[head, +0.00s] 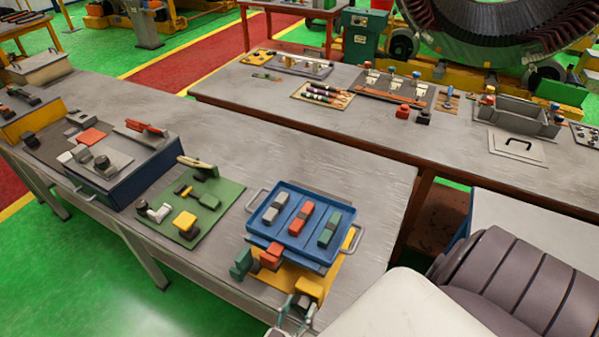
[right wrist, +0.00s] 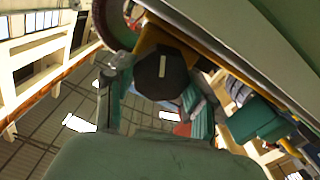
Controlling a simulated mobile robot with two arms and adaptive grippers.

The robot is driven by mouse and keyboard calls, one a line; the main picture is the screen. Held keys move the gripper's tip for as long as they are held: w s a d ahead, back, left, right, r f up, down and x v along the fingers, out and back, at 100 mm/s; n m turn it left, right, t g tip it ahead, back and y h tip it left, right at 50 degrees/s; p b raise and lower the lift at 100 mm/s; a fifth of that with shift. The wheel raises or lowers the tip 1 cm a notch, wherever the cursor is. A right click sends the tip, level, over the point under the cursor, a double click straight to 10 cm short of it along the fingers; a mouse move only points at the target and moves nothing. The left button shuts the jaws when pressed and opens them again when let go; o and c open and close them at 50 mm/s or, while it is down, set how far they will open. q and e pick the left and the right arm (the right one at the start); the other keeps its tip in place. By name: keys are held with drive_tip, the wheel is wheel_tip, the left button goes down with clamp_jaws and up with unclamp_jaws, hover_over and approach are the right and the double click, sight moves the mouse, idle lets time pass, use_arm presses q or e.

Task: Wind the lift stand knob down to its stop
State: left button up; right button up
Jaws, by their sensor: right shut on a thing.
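The lift stand carries a blue tray (head: 268,226) with two handles, holding a grey, a red and a green block. Its yellow base (head: 335,268) shows below the tray at the front of the left bench. My right gripper (head: 296,308) is low at the stand's near end, beside a yellow block (head: 311,288). In the right wrist view a dark knob (right wrist: 162,77) with a pale mark sits between the fingers of my right gripper (right wrist: 157,88), which is shut on it. The knob is hidden in the head view. My left gripper is not in view.
A green board (head: 228,190) with fixtures lies left of the stand. A dark blue box (head: 125,188) with tools stands farther left. A second bench (head: 330,123) with trays and tools runs behind, across a gap. Bare bench top lies behind the stand.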

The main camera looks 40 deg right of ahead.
drive_tip(key=shift+n+p, duration=0.45)
drive_tip(key=shift+n, duration=0.55)
drive_tip(key=o, duration=1.2)
drive_tip(key=shift+c, duration=0.2)
